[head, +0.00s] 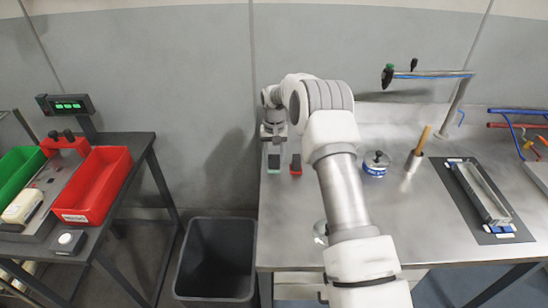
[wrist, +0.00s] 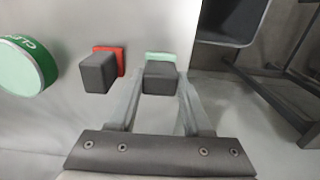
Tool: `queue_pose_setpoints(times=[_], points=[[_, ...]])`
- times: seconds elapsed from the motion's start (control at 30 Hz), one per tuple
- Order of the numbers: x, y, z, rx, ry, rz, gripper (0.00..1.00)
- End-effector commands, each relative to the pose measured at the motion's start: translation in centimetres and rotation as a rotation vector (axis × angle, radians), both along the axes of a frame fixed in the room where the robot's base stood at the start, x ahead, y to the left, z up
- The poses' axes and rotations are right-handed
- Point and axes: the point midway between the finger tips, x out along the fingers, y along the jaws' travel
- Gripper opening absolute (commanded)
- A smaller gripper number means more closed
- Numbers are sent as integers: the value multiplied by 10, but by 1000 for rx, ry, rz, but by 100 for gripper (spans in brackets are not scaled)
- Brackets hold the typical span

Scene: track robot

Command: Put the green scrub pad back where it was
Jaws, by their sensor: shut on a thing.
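The green scrub pad (head: 274,162), a pale green slab under a dark block grip, is near the left edge of the steel bench (head: 330,255). In the wrist view the pad (wrist: 160,57) shows as a thin green strip beyond its dark grip. My gripper (head: 273,142) points down over it; in the wrist view its two fingers (wrist: 160,88) are on either side of the grip, shut on it. Whether the pad's underside touches the bench I cannot tell. A similar red pad (head: 296,164) with a dark grip stands just to the right, apart from it.
A round green-labelled container (wrist: 28,65) is partly hidden by my arm in the head view. A blue-labelled tin (head: 374,168), a wooden-handled tool (head: 419,148) and a dark mat (head: 462,190) with a metal fixture are farther right. A grey bin (head: 213,224) stands beside the bench.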

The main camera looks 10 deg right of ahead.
Motion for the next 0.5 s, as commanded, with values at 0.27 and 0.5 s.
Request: queue_pose_setpoints(times=[0.27, 0.5], points=[[0, 0, -2, 0, 0, 0, 79], [0, 0, -1, 0, 0, 0, 79]])
